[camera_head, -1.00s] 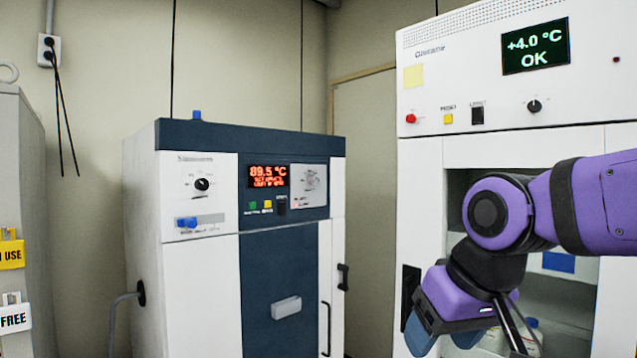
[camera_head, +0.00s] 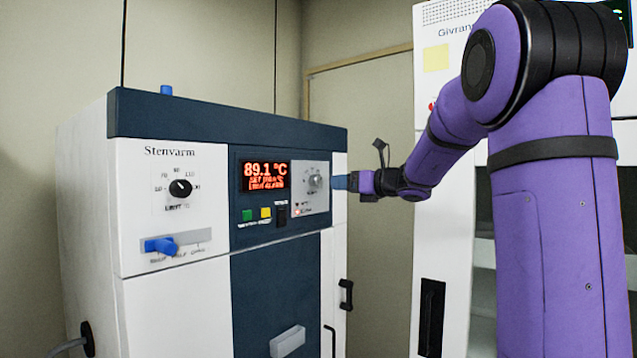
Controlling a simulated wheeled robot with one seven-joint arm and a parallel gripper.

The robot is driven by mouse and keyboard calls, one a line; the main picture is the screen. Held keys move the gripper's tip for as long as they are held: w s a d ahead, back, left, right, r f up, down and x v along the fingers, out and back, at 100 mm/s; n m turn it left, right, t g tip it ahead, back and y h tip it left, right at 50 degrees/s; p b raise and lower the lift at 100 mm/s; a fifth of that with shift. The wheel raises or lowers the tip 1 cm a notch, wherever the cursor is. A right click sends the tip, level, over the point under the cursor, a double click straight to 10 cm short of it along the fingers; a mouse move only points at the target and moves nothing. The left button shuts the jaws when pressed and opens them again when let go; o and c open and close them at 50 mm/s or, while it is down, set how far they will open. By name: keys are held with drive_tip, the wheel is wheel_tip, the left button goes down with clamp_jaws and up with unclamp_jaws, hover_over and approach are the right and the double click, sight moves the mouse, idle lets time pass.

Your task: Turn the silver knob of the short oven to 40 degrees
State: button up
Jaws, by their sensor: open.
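The short oven (camera_head: 185,127) is a white and dark blue cabinet on the left, marked "Stenvarm". Its silver knob (camera_head: 315,182) sits on a light panel right of the red display (camera_head: 266,176), which reads 89.1 °C. The dial marks are too small to read. My gripper (camera_head: 340,182) is open and empty, with its blue fingers just right of the knob, pointing left towards it. From this angle I cannot tell whether the fingers touch the knob or are apart from it.
A black knob (camera_head: 180,188) and a blue slider (camera_head: 161,245) are on the oven's left white panel. Green (camera_head: 247,215) and yellow (camera_head: 266,213) buttons sit under the display. A taller white cabinet (camera_head: 427,235) stands on the right, partly hidden behind my arm.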

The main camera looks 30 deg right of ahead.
sight(320, 181)
drive_tip(key=shift+m+t, duration=0.4)
drive_tip(key=shift+m, duration=0.3)
drive_tip(key=x, duration=0.3)
drive_tip(key=d+x, duration=0.1)
drive_tip(key=x, duration=0.3)
drive_tip(key=w+d+x, duration=0.1)
drive_tip(key=x, duration=0.2)
drive_tip(key=shift+w, duration=0.3)
drive_tip(key=c, duration=0.9)
